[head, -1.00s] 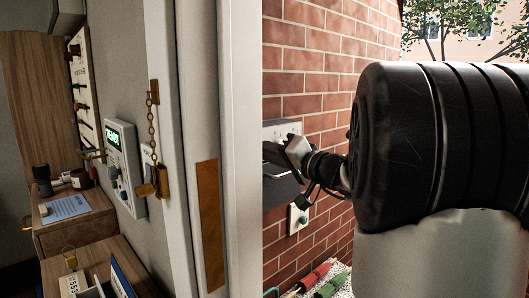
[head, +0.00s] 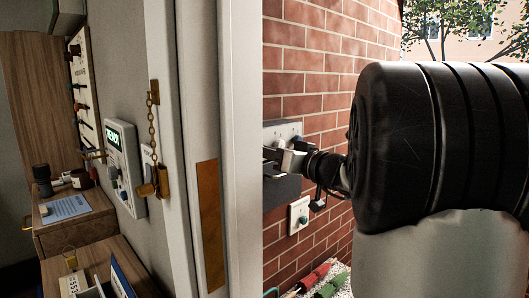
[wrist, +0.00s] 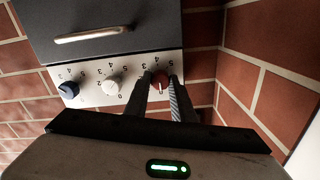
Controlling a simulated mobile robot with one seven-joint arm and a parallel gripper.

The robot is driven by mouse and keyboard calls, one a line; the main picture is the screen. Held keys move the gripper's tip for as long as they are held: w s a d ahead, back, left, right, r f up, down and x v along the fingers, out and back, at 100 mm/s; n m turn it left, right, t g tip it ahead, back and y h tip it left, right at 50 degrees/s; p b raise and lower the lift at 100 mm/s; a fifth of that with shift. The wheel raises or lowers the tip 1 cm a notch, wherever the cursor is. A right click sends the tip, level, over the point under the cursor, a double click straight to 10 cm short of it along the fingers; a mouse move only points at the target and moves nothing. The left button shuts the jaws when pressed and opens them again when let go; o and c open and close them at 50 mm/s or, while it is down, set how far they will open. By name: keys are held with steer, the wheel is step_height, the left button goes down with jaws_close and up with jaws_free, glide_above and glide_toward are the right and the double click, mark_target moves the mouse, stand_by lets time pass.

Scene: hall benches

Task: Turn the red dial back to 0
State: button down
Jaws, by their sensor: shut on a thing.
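The red dial (wrist: 160,80) sits at the right end of a white panel (wrist: 132,96) with printed numbers, which appear upside down in the wrist view. My gripper (wrist: 161,84) has one finger on each side of the dial and is shut on it. A pale mark shows on the dial's face between the fingers, but I cannot tell which number it points at. The fingers cover part of the scale. In the head view my gripper (head: 284,157) is at the panel (head: 283,131) on the brick wall, and the red dial is hidden.
A white dial (wrist: 111,86) and a dark blue dial (wrist: 68,90) sit beside the red one. A grey cover with a pale handle (wrist: 92,34) adjoins the panel. A door frame (head: 240,150) stands left.

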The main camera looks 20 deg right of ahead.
steer(key=shift+f, duration=0.1)
stand_by(0.3)
steer(key=c, duration=1.5)
jaws_free()
steer(key=v, duration=1.7)
steer(key=shift+s+d, duration=0.1)
steer(key=shift+s, duration=0.15)
